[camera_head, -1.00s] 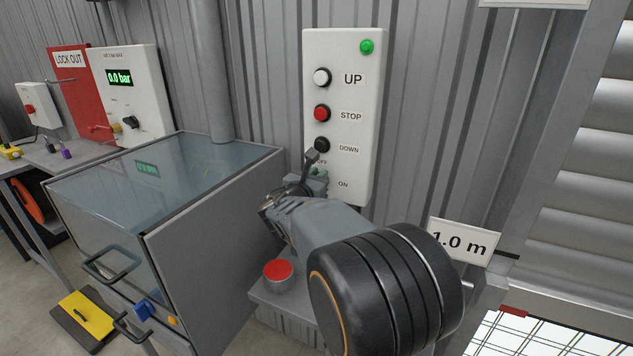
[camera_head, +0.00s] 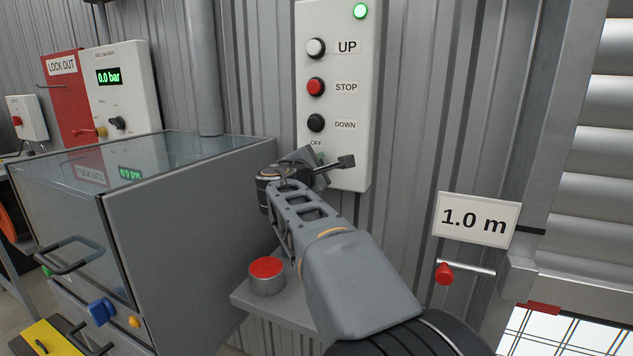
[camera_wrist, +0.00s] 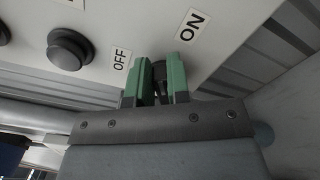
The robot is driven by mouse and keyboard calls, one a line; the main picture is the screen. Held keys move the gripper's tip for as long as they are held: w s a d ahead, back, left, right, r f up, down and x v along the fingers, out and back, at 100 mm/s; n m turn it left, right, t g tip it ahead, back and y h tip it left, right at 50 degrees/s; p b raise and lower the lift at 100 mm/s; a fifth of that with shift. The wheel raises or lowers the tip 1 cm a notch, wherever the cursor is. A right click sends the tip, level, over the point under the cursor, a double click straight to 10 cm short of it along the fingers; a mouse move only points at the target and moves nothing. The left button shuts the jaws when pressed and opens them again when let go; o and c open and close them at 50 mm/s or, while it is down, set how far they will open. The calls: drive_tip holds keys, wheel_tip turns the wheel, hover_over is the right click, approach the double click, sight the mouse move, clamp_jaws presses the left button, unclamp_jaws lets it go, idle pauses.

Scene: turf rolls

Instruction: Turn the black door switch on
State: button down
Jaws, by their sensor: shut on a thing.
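The white door control panel (camera_head: 368,75) hangs on the ribbed wall, with a lit green lamp (camera_head: 360,11) at its top. The black door switch (camera_wrist: 159,72) shows in the wrist view between the OFF label (camera_wrist: 121,59) and the ON label (camera_wrist: 192,24). My gripper (camera_wrist: 162,80) is shut on the switch, with a green finger on each side of it. Which way the switch is turned cannot be told. In the head view my wrist covers the switch and the ON label.
White UP (camera_head: 316,48), red STOP (camera_head: 316,87) and black DOWN (camera_head: 316,123) buttons sit above the switch. A grey glass-topped cabinet (camera_head: 190,195) stands close left of my arm. A red-topped button (camera_head: 266,268) is below it. A 1.0 m sign (camera_head: 475,219) is at right.

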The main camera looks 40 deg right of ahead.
drive_tip(key=m+b, duration=0.1)
drive_tip(key=f+m+b, duration=0.1)
drive_tip(key=b, duration=0.1)
drive_tip(key=m+b, duration=0.2)
drive_tip(key=shift+s+d+f, duration=0.1)
drive_tip(key=shift+s+f, duration=0.05)
drive_tip(key=shift+f, duration=0.1)
drive_tip(key=shift+m+b, duration=1.2)
drive_tip(key=shift+b, duration=0.05)
drive_tip(key=c, duration=1.1)
unclamp_jaws()
drive_tip(key=shift+s+r, duration=0.1)
drive_tip(key=v, duration=1.3)
drive_tip(key=shift+s+a+p, duration=0.2)
drive_tip(key=shift+a+p, duration=0.15)
drive_tip(key=shift+p, duration=0.05)
